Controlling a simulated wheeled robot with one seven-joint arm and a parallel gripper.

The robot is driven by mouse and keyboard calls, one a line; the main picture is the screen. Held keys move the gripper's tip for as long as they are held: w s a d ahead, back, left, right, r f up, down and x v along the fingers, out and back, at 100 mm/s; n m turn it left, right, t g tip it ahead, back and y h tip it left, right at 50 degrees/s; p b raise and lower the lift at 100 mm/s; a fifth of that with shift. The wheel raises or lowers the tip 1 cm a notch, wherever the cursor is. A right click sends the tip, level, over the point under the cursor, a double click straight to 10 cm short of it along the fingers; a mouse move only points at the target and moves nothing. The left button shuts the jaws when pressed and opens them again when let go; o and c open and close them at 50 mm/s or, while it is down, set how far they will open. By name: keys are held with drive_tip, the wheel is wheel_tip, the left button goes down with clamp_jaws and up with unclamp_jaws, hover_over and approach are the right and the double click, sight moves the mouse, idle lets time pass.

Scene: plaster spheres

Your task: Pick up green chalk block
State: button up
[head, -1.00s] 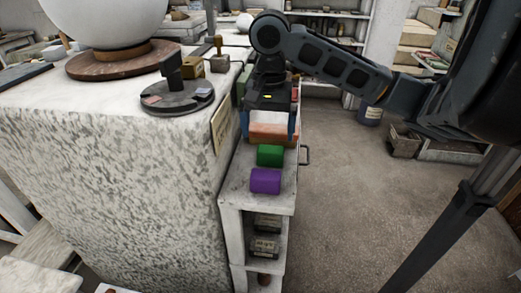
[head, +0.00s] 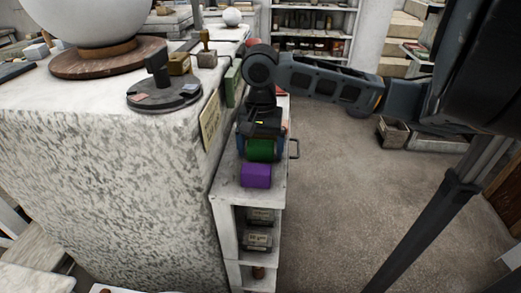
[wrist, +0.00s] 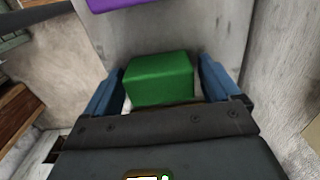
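The green chalk block (head: 262,151) lies on top of the narrow white shelf unit (head: 277,183), under my gripper (head: 261,146). In the wrist view the green block (wrist: 160,79) sits between the two blue fingers of my gripper (wrist: 162,68). The fingers are open, one on each side, with narrow gaps to the block. The block's rear part is covered by the gripper body. A purple block (head: 255,175) lies just in front of the green one, and its edge shows at the top of the wrist view (wrist: 112,3).
A large speckled stone plinth (head: 110,170) stands close on the left, bearing a dark round stand (head: 163,95) and a white sphere. Open floor (head: 335,200) lies to the right.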

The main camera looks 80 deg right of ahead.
sight(261, 142)
drive_tip(key=c, duration=0.9)
drive_tip(key=shift+r, duration=0.15)
drive_tip(key=r, duration=0.4)
drive_tip(key=shift+d+r, duration=0.1)
drive_tip(key=shift+d, duration=0.1)
drive_tip(key=d+r, duration=0.2)
drive_tip(key=d, duration=0.1)
drive_tip(key=d+r+b, duration=0.1)
drive_tip(key=d+r, duration=0.1)
drive_tip(key=d, duration=0.2)
drive_tip(key=d+r, duration=0.2)
drive_tip(key=d, duration=0.2)
drive_tip(key=shift+w+d+r, duration=0.15)
drive_tip(key=shift+w+r, duration=0.15)
